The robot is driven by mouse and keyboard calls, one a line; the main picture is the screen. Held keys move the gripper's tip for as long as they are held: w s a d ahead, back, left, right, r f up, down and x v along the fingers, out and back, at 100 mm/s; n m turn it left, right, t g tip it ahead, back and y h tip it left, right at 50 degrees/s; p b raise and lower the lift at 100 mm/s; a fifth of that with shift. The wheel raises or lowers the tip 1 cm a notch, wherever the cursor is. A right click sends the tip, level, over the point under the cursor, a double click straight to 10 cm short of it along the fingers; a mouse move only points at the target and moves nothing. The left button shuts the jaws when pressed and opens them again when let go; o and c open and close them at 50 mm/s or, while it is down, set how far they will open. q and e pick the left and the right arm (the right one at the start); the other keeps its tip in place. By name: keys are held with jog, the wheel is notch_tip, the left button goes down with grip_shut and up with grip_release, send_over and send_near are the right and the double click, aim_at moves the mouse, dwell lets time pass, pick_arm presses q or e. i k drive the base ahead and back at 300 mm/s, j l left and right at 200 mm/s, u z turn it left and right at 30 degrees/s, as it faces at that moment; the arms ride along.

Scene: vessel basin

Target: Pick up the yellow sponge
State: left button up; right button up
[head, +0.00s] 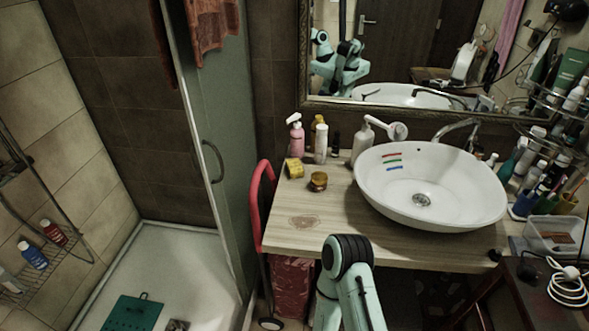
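A small yellow block (294,168), which looks like the yellow sponge, is on the wooden counter (330,220) near its back left corner. It is in front of the pink pump bottle (296,136) and just left of a small brown-gold jar (318,181). A pale green arm link of mine with a black ringed joint rises at the bottom middle, in front of the counter. Neither of my grippers shows directly in the head view. Nothing is seen touching the yellow block.
A white vessel basin (430,215) with red, green and blue streaks fills the counter's right part. Bottles (321,143) and a soap dispenser (363,140) stand behind. A red-framed cart (258,200) and glass shower door (222,130) are left. The front left counter is mostly clear.

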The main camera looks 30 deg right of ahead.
aim_at(296, 171)
jog(key=i+l+u, duration=0.1)
jog(key=l+u, duration=0.25)
jog(key=l, duration=0.3)
jog(key=l+u, duration=0.35)
jog(key=l, duration=0.3)
jog(key=k+z, duration=0.2)
jog(key=i+l+u, duration=0.25)
jog(key=i+l, duration=0.05)
jog(key=l, duration=0.05)
